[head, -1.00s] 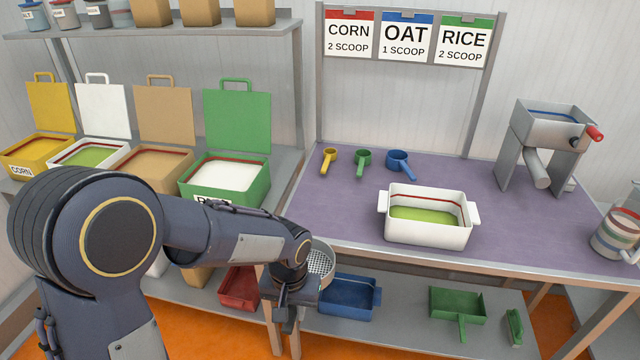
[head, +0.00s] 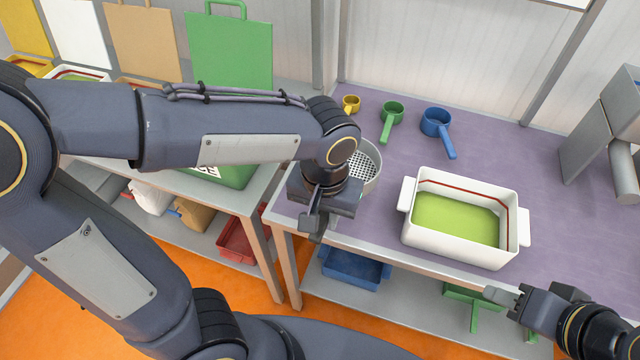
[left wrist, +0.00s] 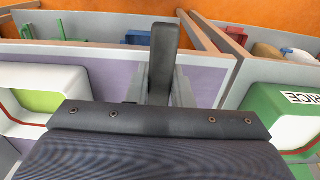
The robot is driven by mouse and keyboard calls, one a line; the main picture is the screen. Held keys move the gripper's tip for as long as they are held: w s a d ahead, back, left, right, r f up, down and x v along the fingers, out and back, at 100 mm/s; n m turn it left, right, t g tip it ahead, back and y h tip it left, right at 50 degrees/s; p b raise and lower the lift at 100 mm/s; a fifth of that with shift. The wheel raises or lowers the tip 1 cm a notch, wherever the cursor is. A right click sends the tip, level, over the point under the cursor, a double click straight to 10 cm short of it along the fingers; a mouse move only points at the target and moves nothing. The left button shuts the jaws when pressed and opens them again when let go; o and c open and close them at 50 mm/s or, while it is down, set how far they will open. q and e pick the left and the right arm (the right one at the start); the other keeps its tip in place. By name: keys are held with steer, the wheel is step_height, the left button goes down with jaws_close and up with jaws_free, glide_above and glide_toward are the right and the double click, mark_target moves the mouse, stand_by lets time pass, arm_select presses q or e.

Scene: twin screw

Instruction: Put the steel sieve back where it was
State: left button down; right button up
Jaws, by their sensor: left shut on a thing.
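The steel sieve (head: 367,163) is a round grey pan with a perforated bottom. In the head view it shows at the purple tabletop's left end, partly hidden behind my left wrist. Whether the sieve touches the tabletop cannot be told.
A white tub (head: 415,232) with green contents stands on the table (head: 570,200). Yellow (head: 350,103), green (head: 392,110) and blue (head: 437,122) scoops lie behind. A blue tray (head: 352,270) and red tray (head: 237,240) are below. A grey mill stands at right.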

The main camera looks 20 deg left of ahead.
arm_select(q)
steer(key=w+a+f, duration=0.1)
steer(key=w+f, duration=0.1)
steer(key=w+a+f, duration=0.2)
steer(key=w, duration=0.1)
steer(key=w+a+f, duration=0.1)
steer(key=w+f, duration=0.2)
steer(key=shift+a, duration=0.4)
steer(key=shift+w+a+f, duration=0.2)
steer(key=shift+w+f, duration=0.1)
steer(key=shift+f, duration=0.2)
steer(key=shift+w+f, duration=0.15)
steer(key=shift+f, duration=1.65)
steer(key=c, duration=1.3)
jaws_free()
